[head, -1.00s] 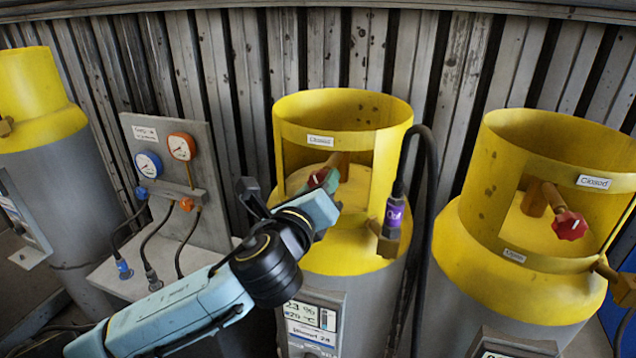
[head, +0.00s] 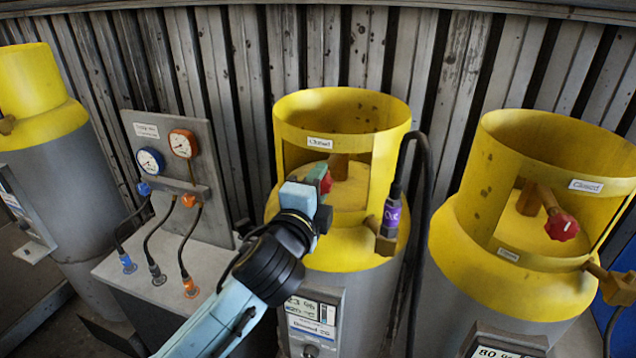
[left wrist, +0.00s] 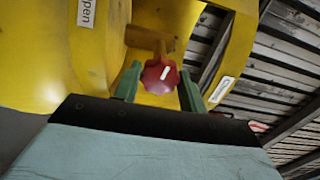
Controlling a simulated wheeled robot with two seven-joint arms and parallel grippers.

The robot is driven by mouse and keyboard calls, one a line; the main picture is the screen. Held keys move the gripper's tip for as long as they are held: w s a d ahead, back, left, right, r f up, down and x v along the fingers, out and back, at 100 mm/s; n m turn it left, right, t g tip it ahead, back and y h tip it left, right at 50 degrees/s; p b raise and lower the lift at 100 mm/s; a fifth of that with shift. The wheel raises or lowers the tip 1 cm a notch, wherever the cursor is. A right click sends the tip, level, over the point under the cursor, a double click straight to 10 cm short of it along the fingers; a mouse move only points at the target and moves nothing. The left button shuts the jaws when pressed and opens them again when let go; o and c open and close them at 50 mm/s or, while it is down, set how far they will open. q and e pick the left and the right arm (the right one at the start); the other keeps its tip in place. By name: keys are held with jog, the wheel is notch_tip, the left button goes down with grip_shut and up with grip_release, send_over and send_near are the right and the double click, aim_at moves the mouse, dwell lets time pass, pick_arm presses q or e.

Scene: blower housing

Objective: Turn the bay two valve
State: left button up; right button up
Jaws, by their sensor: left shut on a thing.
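The valve is a red knob with a white mark on a brass stem, inside the yellow collar (head: 390,108) of the middle cylinder. My left gripper (head: 318,180) reaches into the collar opening and is shut on the red valve knob (head: 326,184). In the left wrist view the green fingers of the left gripper (left wrist: 158,85) stand on both sides of the red knob (left wrist: 160,74). Labels reading Closed (head: 319,143) and Open (left wrist: 86,12) are on the collar. My right gripper is not in view.
A right-hand cylinder with a yellow collar (head: 500,150) has its own red knob (head: 562,225). A gauge panel (head: 215,145) with hoses stands to the left, before another cylinder (head: 60,175).

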pick_arm(q)
jog(key=n+p, duration=0.1)
jog(key=n, duration=0.4)
jog(key=shift+n, duration=0.3)
dwell(0.4)
jog(key=o, duration=1)
jog(key=shift+c, duration=0.2)
jog(key=b+v, duration=0.2)
jog(key=v, duration=1.1)
jog(key=shift+s, duration=0.2)
